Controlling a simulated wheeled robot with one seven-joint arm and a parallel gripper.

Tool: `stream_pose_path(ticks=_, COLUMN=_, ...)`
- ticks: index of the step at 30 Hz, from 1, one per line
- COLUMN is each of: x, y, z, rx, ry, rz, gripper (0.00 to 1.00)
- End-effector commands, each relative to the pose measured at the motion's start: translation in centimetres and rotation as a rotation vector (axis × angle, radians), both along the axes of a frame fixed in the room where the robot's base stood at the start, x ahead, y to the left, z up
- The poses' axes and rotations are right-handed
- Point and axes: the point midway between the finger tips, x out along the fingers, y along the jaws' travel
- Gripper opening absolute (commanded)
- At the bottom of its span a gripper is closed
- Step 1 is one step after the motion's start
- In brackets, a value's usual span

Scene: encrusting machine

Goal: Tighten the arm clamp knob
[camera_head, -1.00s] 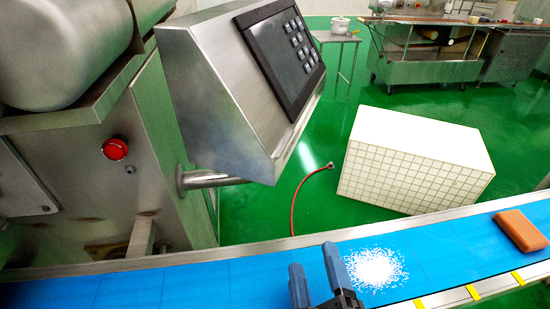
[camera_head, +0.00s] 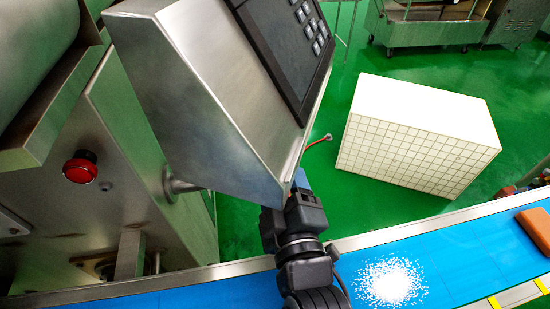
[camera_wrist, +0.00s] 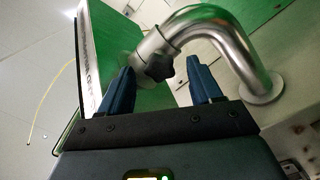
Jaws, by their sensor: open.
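The arm clamp knob (camera_wrist: 158,66) is a small black lobed knob on the bent steel tube arm (camera_wrist: 232,42) in the wrist view. My gripper (camera_wrist: 161,64) is open, with its two blue fingers apart and the knob in line with the gap between them. I cannot tell whether either finger touches the knob. In the head view my gripper (camera_head: 301,180) is at the lower right edge of the steel control panel box (camera_head: 205,85), which hides part of it. The knob is hidden there.
A blue conveyor belt (camera_head: 460,255) runs below, with white granules (camera_head: 392,282) and a brown block (camera_head: 537,230) on it. A red button (camera_head: 80,167) is on the machine at left. A white tiled box (camera_head: 420,135) stands on the green floor.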

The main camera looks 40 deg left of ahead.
Motion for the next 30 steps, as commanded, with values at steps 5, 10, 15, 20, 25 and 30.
stream_pose_path(ticks=5, x=1.6, y=1.9, z=0.2, rx=0.0, ry=-0.001, rz=0.001, gripper=0.64)
stream_pose_path(ticks=10, x=2.3, y=2.7, z=0.0, rx=0.0, ry=0.0, rz=0.0, gripper=0.64)
stream_pose_path(ticks=15, x=2.3, y=2.8, z=0.0, rx=0.0, ry=0.0, rz=0.0, gripper=0.64)
stream_pose_path(ticks=20, x=2.3, y=2.7, z=0.0, rx=0.0, ry=0.0, rz=0.0, gripper=0.59)
stream_pose_path(ticks=25, x=2.3, y=2.7, z=0.0, rx=0.0, ry=0.0, rz=0.0, gripper=0.43)
stream_pose_path(ticks=30, x=2.3, y=2.7, z=0.0, rx=0.0, ry=0.0, rz=0.0, gripper=0.27)
